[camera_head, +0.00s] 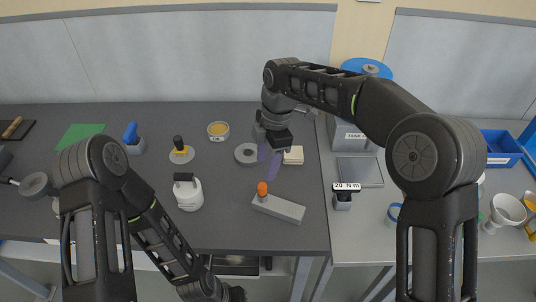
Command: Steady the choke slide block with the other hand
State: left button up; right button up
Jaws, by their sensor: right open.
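A light grey block with an orange knob, which looks like the choke slide block (278,208), lies on the dark bench near its front right. My right gripper (269,160) is open, pointing down over the bench behind the block, with its purple fingers apart. It is clear of the block, between a grey ring (246,154) and a small cream pad (293,156). Whether its fingertips touch the bench is hard to tell. My left arm reaches down past the bench's front edge, and its fingers do not show.
A white canister with a black handle (188,193) stands left of the block. A yellow-and-black-handled disc (181,153) and a round tin (218,130) are farther back. The bench right around the block is clear.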

aim_at(262, 185)
jog(key=f, duration=0.3)
jog(key=a+f, duration=0.1)
jog(key=f, duration=0.5)
jog(key=shift+s+a+f, duration=0.15)
jog(key=shift+s+f, duration=0.05)
jog(key=shift+s, duration=0.1)
grip_shut()
